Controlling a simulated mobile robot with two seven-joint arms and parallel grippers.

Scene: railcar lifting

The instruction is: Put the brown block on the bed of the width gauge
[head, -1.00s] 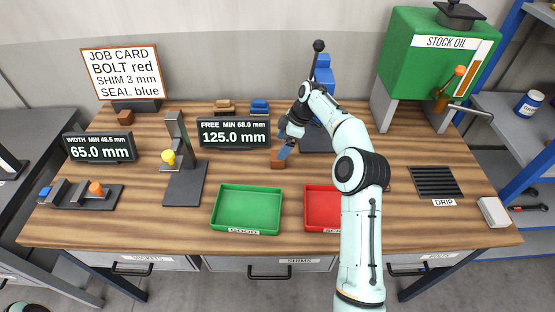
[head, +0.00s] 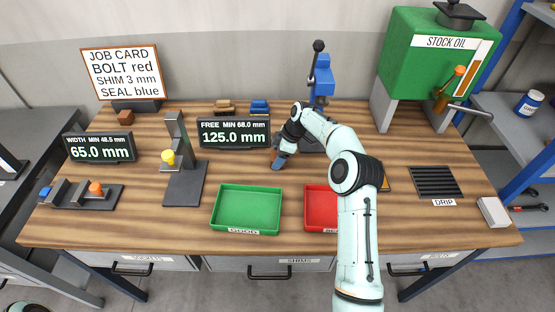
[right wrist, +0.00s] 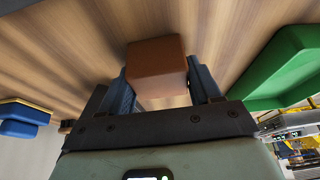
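The brown block (right wrist: 157,66) sits between the two fingers of my right gripper (right wrist: 160,82) in the right wrist view. Both fingers are close to its sides; I cannot tell whether they press on it. In the head view my right gripper (head: 277,160) is low over the table and mostly covers the block. The width gauge (head: 80,195) is at the table's left, a dark low base with upright jaws, a blue part and an orange knob. Its display (head: 99,148) reads 65.0 mm.
A tall gauge with a yellow knob (head: 168,157) stands between the block and the width gauge. A green tray (head: 247,229) and red tray (head: 320,228) lie in front. A 125.0 mm display (head: 234,133) is behind. Another brown block (head: 145,118) is at the back left.

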